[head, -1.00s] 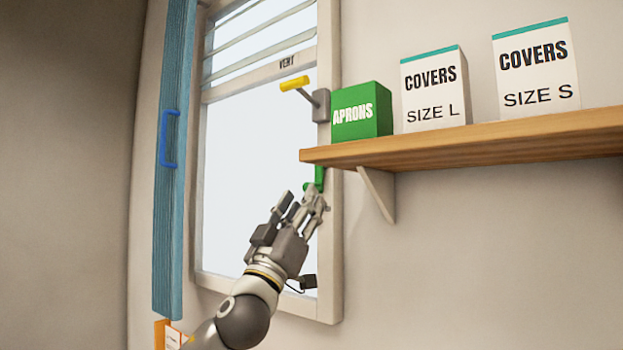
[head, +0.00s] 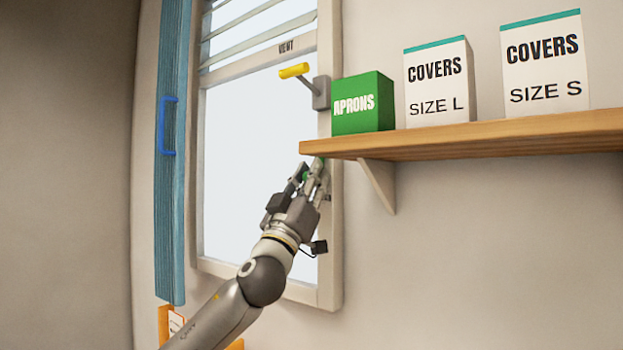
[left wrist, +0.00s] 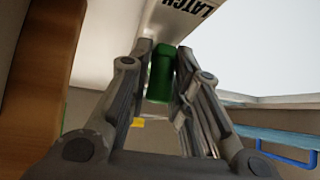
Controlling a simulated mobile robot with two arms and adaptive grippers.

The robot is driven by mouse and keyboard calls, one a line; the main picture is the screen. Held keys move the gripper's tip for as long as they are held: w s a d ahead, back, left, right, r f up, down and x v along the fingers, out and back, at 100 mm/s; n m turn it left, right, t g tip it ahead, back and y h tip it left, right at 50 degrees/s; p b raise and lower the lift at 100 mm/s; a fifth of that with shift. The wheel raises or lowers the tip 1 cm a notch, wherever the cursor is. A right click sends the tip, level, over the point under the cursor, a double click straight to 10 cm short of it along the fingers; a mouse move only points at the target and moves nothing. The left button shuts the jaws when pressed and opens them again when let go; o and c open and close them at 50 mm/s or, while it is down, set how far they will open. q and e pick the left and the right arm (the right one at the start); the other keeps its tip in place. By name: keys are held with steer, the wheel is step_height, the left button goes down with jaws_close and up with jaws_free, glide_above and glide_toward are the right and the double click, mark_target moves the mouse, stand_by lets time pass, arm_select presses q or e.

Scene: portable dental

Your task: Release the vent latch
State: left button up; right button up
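The green latch handle (left wrist: 161,76) hangs below the LATCH label (left wrist: 194,8) in the left wrist view. In the head view only small green bits of it (head: 305,176) show, at the window frame just under the shelf's left end. My left gripper (head: 311,168) reaches up to it. In the left wrist view my gripper's fingers (left wrist: 163,60) stand on both sides of the handle, close to it; they look open, and firm contact is not visible. The yellow vent lever (head: 294,70) sticks out higher up, below the VENT label (head: 286,47). My right gripper is out of view.
A wooden shelf (head: 470,137) lies close right of my fingers, with a green APRONS box (head: 362,102) and two COVERS boxes (head: 436,82) on it. A blue panel with a handle (head: 163,126) stands left. The window pane (head: 235,170) has free space before it.

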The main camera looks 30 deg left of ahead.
arm_select(q)
steer(key=shift+a+m+h, duration=0.25)
steer(key=shift+m+h, duration=0.65)
jaws_close()
steer(key=shift+a+r+m+h, duration=0.1)
steer(key=shift+a+m+h, duration=0.15)
steer(key=shift+m+h, duration=0.7)
steer(key=m+h, duration=0.3)
steer(key=shift+a+r+m+p, duration=0.2)
steer(key=shift+a+m+p, duration=0.05)
steer(key=shift+a+p, duration=0.1)
steer(key=shift+w+a+r+m+g+h+p, duration=0.1)
steer(key=shift+a+r+m+g+h+p, duration=0.4)
steer(key=shift+m+g+h+p, duration=1.5)
steer(key=shift+a+r+m+g+h+p, duration=0.35)
steer(key=shift+a+m+g+h+p, duration=0.45)
steer(key=shift+m+h+p, duration=2.25)
steer(key=shift+w+a+r+m+g+h+p, duration=0.1)
steer(key=shift+a+r+m+g+h+p, duration=0.55)
steer(key=shift+m+g+p, duration=2.05)
steer(key=shift+d+f+m+t+b, duration=0.2)
steer(key=shift+d+m+t+b, duration=0.1)
steer(key=shift+m+t+b, duration=0.55)
steer(key=o, duration=0.7)
jaws_free()
steer(key=shift+o, duration=0.7)
steer(key=shift+f, duration=0.15)
steer(key=shift+d, duration=0.1)
